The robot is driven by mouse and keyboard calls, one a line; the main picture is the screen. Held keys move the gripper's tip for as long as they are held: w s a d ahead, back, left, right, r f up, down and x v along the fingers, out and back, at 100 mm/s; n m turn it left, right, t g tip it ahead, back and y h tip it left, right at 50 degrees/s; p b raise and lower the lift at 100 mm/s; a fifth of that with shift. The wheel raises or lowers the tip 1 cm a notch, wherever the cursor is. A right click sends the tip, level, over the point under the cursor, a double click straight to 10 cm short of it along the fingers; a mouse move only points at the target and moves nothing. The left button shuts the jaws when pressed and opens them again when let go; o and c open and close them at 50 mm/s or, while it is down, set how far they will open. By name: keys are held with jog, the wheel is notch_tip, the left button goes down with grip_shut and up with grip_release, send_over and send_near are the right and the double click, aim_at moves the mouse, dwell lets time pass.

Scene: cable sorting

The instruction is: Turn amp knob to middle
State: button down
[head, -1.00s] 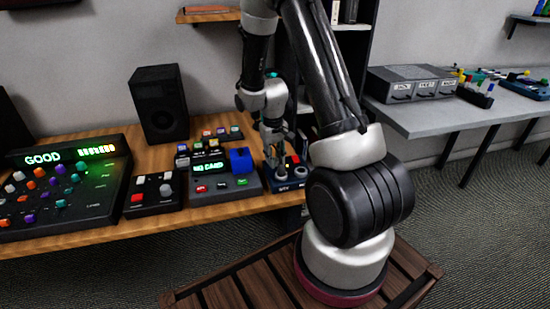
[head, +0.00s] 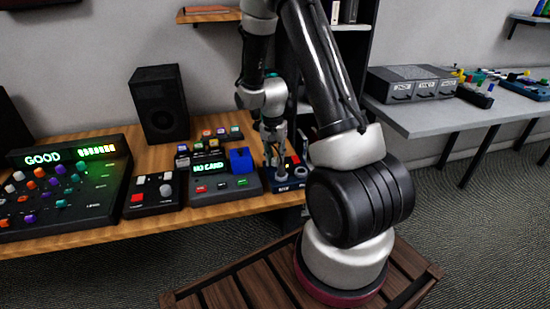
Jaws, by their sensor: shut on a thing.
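My gripper (head: 275,158) points down at a small dark blue box with knobs (head: 290,182), which I take to be the amp, at the right end of the wooden desk. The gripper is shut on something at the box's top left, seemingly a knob. The knob itself is hidden by the fingers, so its angle cannot be told. A small orange light shows on the box beside the fingers. My arm covers the box's right side.
Left of the box stands a card reader (head: 225,183) with a blue block. Further left are a small controller (head: 153,193) and a mixer reading "GOOD" (head: 60,190). A black speaker (head: 159,105) stands behind. A grey table (head: 440,120) is at right.

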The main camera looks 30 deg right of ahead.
aim_at(274, 159)
jog(key=shift+w+m, duration=0.1)
jog(key=shift+m, duration=0.4)
jog(key=c, duration=1.2)
grip_release()
notch_tip(274, 159, up, 12)
jog(key=shift+w+a, duration=0.15)
